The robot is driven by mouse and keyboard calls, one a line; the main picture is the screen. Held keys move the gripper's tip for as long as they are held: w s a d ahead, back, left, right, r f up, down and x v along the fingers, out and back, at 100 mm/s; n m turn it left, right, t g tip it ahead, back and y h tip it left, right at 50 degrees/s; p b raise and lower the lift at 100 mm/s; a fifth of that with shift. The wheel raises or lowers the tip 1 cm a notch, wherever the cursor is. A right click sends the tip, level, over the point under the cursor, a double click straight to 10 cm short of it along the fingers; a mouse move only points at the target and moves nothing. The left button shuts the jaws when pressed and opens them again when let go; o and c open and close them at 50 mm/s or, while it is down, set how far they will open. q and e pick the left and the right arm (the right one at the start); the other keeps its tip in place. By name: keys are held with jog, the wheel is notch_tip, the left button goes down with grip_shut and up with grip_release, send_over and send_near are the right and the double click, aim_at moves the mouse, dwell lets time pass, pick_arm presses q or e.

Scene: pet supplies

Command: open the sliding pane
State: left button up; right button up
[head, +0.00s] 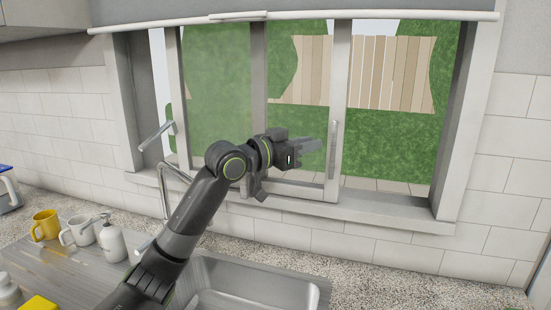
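The window's sliding pane has a pale upright frame edge (341,95) near the middle of the window. A slim vertical grey handle (333,150) is on the lower part of that edge. My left gripper (312,146) is just left of the handle, pointing right, with a small visible gap between its tips and the handle. It is seen side-on, so its finger opening cannot be told; nothing shows held in it. To the right of the frame edge, the opening shows fence and grass with no pane frame across it. My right gripper is not in view.
A tall faucet (163,185) stands left of my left arm, behind the sink (255,285). A yellow mug (46,225), a white mug (77,231) and a soap dispenser (111,241) stand at the left. The window sill (390,218) is clear on the right.

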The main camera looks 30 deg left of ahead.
pick_arm(q)
jog(key=b+v, duration=0.2)
jog(key=v, duration=0.6)
jog(key=shift+s, duration=0.25)
jog(key=shift+a, duration=0.15)
